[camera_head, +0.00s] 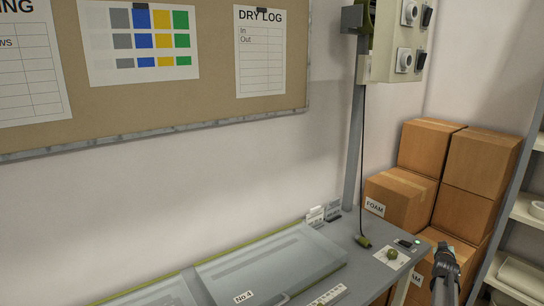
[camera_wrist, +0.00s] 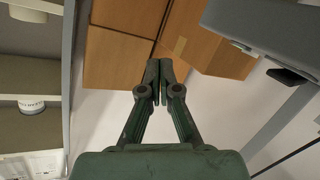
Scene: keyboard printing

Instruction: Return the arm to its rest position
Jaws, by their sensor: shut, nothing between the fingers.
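In the wrist view my gripper (camera_wrist: 159,82) is shut, with its two green fingertips together and nothing between them. It points toward brown cardboard boxes (camera_wrist: 125,55) that lie beyond the fingertips. In the head view a dark grey part of my arm stands at the lower right, in front of the boxes and beside the right end of the grey worktop (camera_head: 352,240). The gripper's fingers cannot be made out clearly there.
Stacked cardboard boxes (camera_head: 405,198) fill the far right corner. White shelves (camera_head: 520,272) stand at the right edge. A grey lidded unit (camera_head: 272,262) labelled No 4 sits on the worktop. A grey post (camera_head: 355,130) carries a control box (camera_head: 398,40). A pin board (camera_head: 218,60) hangs on the wall.

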